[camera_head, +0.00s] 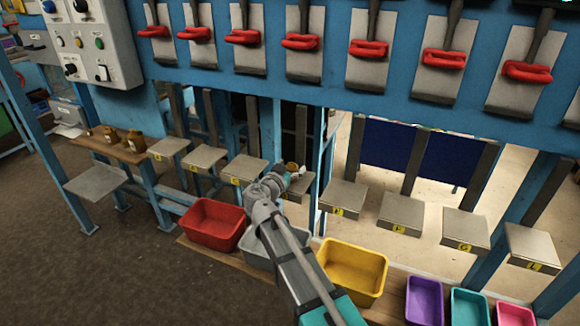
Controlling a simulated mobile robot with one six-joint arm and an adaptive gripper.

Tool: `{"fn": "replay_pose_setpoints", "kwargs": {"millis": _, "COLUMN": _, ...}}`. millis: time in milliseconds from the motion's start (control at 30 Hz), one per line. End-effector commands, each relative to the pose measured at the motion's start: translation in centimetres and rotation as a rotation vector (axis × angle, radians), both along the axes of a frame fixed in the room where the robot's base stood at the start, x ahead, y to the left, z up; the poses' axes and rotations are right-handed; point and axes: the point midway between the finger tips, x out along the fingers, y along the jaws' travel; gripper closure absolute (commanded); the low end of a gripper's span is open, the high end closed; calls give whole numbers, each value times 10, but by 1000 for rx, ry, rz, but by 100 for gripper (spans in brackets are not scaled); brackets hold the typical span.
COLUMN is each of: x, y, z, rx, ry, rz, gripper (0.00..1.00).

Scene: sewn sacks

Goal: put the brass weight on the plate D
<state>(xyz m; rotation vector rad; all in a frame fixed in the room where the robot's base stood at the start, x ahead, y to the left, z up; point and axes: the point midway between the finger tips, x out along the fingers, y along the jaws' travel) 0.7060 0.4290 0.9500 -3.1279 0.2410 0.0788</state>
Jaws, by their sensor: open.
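A small brass-coloured thing (292,167), which looks like the brass weight, shows at the far end of my arm. My gripper (297,174) is open right beside it; I cannot tell whether the fingers touch it. The plate D (298,188) is the grey plate between plates C (248,168) and E (343,198). My gripper and wrist cover much of it, and its letter is hard to read. The brass thing appears over or on this plate; contact is hidden.
Other brass weights (134,140) stand on a wooden bench (118,152) at left. Red (213,222), grey (262,250) and yellow (352,268) bins sit below the plates. Red-handled levers (302,42) line the blue beam above. Blue posts flank the plates.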

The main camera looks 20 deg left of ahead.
Motion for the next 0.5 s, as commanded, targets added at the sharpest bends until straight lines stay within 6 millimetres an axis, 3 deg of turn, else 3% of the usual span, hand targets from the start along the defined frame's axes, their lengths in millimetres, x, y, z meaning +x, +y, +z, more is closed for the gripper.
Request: {"fn": "replay_pose_setpoints", "kwargs": {"millis": 500, "x": -75, "y": 10, "z": 4, "rx": 0, "ry": 0, "rz": 2, "gripper": 10}}
